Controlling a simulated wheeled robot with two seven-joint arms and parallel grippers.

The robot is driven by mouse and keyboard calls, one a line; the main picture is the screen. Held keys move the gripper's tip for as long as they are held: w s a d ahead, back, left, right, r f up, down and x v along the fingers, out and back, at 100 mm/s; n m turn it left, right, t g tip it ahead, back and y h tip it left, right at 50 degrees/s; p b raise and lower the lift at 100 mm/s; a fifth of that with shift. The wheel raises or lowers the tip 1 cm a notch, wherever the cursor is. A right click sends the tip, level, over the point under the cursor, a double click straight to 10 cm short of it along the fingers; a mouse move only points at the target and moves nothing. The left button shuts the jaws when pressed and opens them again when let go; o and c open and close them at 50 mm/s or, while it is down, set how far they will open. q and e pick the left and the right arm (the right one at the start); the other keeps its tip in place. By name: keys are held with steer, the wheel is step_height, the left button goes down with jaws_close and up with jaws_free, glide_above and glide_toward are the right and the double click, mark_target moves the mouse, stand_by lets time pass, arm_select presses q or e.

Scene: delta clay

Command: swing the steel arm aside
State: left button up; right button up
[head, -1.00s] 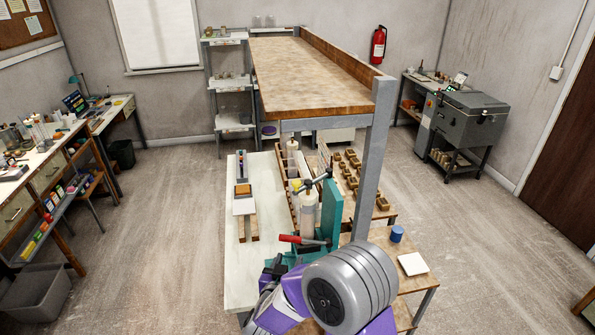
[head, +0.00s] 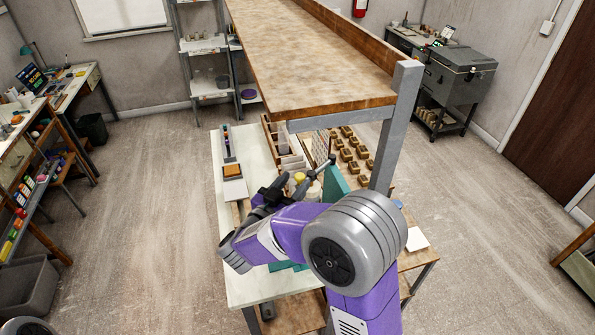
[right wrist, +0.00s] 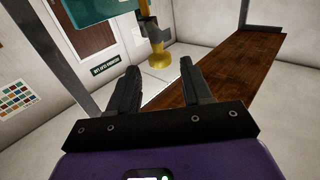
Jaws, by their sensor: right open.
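The steel arm (head: 318,164) is a thin grey bar by the teal machine (head: 335,184) on the bench, under the high wooden shelf. My right gripper (head: 272,192) is to the left of the bar, open and empty; my own forearm covers much of the machine. In the right wrist view, my right gripper (right wrist: 159,68) has its dark fingers apart. Beyond the fingertips is a yellow, flared piece (right wrist: 158,57) below a grey metal part, beside a teal body (right wrist: 98,8). I cannot tell whether the fingers touch it. My left gripper is out of view.
A steel post (head: 395,130) and the high wooden shelf (head: 310,65) stand close to my right arm. The pale bench top (head: 238,275) holds a small board with an orange block (head: 233,171). Wooden pieces (head: 350,150) lie behind the machine. The floor on the left is open.

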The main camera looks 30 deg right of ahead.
mark_target(298, 178)
steer(key=x, duration=0.4)
jaws_close()
stand_by(0.4)
